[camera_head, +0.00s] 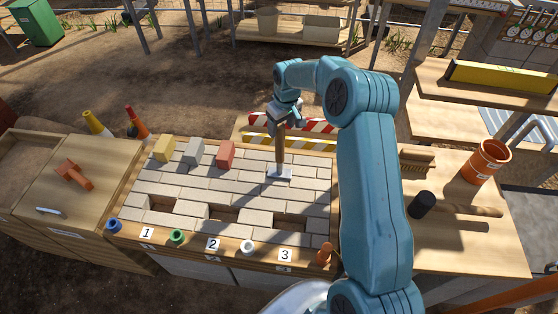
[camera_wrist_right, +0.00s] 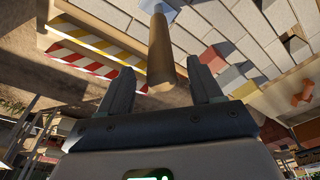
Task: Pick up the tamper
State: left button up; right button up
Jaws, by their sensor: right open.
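The tamper (camera_head: 280,152) stands upright on the brick paving, with a wooden handle and a flat pale metal foot (camera_head: 280,173). My right gripper (camera_head: 284,117) is above it, at the top of the handle. In the right wrist view the open right gripper (camera_wrist_right: 160,72) has one finger on each side of the handle (camera_wrist_right: 160,52), with space showing beside it. The handle's end lies between the fingers, and the foot (camera_wrist_right: 160,4) is cut by the upper edge. My left gripper is not in view.
The paving table (camera_head: 150,200) has gaps in its bricks. Yellow (camera_head: 165,149), grey (camera_head: 193,152) and red (camera_head: 226,154) blocks stand left of the tamper. A striped barrier (camera_head: 305,126) is behind. A black-headed mallet (camera_head: 422,205) and orange pot (camera_head: 489,161) are on the right bench.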

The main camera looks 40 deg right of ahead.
aim_at(279, 136)
jog(key=shift+w+f+p, duration=0.1)
jog(key=shift+f+p, duration=0.25)
jog(key=shift+f, duration=0.3)
jog(key=f, duration=0.1)
jog(key=f+p, duration=0.1)
jog(key=f, duration=0.2)
jog(key=shift+w, duration=0.25)
jog(key=shift+w+f, duration=0.15)
jog(key=shift+f, duration=0.1)
jog(key=c, duration=0.3)
grip_shut()
jog(key=shift+d+r, duration=0.1)
jog(key=shift+r, duration=0.05)
